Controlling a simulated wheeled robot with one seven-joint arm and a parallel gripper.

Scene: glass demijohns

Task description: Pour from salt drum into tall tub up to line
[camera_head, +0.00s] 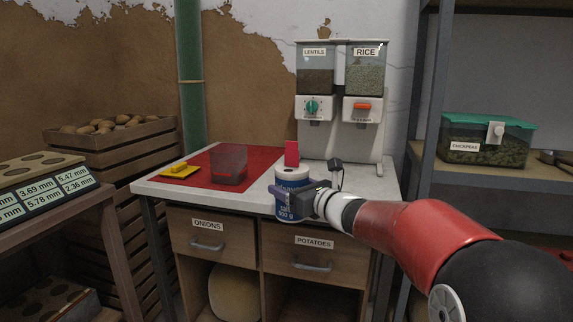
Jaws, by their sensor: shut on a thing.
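The salt drum (289,205) is a blue and white cylinder near the front edge of the table, standing roughly upright in the picture. My gripper (300,197) is shut on it from the right. I cannot tell whether its base touches anything. A transparent tub (229,164) stands on a red mat (206,155) to the left and behind the drum. A red line or band shows low on the tub; its contents are hard to make out. A red upright piece (292,153) shows just behind the drum.
A dispenser labelled lentils and rice (341,100) stands at the back right of the table (155,188). A yellow object (180,170) lies on the mat's left. A potato crate (110,137) is at left, and a shelf with a chickpeas box (485,142) is at right.

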